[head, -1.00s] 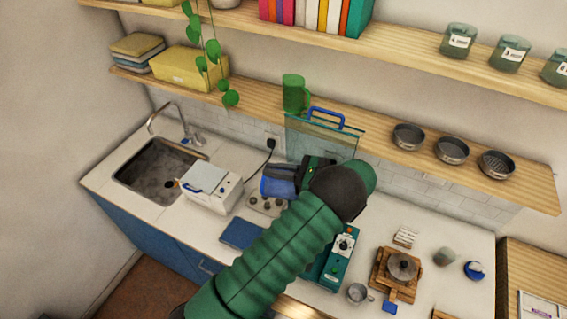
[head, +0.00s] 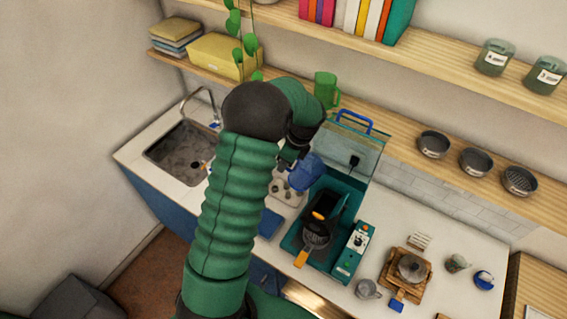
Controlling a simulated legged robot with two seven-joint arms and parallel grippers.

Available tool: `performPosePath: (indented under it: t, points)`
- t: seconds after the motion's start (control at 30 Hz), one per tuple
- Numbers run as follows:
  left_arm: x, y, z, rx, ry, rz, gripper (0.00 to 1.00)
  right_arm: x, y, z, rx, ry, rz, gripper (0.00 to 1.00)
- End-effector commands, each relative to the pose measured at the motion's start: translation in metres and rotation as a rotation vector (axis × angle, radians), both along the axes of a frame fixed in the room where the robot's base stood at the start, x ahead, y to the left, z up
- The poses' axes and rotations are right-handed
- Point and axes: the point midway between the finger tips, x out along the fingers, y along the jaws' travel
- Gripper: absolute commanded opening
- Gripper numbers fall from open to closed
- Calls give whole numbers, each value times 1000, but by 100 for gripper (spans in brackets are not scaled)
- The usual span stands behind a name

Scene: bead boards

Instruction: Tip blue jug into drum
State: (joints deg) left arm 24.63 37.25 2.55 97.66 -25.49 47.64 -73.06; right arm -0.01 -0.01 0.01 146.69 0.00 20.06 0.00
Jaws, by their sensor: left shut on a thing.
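The blue jug (head: 307,173) is held by my left gripper (head: 294,156), which is shut on it. The jug is just left of the teal machine, near the edge of its raised clear lid (head: 352,152). The gripper and my arm hide part of the jug, and I cannot see its contents. The black drum (head: 316,232) sits in the teal machine (head: 293,237), below and right of the jug. It has orange parts and appears open at the top. The jug and drum look apart. My right gripper is not in view.
A control box (head: 353,252) with a dial adjoins the machine. A metal cup (head: 367,289) and a wooden stand (head: 405,271) are to its right. The shelf with a green mug (head: 326,88) overhangs behind. The counter is clear at the right of the lid.

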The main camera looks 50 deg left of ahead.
Motion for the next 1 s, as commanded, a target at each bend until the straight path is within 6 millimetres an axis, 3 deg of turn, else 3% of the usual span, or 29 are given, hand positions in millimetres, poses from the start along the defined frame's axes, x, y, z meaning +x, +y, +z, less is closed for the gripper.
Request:
performPosePath:
  t: [0.2, 0.53, 1.0]
  points:
    - [-1, 0, 2, -12, -4, 2, 0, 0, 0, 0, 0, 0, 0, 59]
    - [-2, 1, 30, -269, -108, 2, 0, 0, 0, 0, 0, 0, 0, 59]
    - [0, -1, 30, -271, -107, -1, 0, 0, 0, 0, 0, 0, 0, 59]
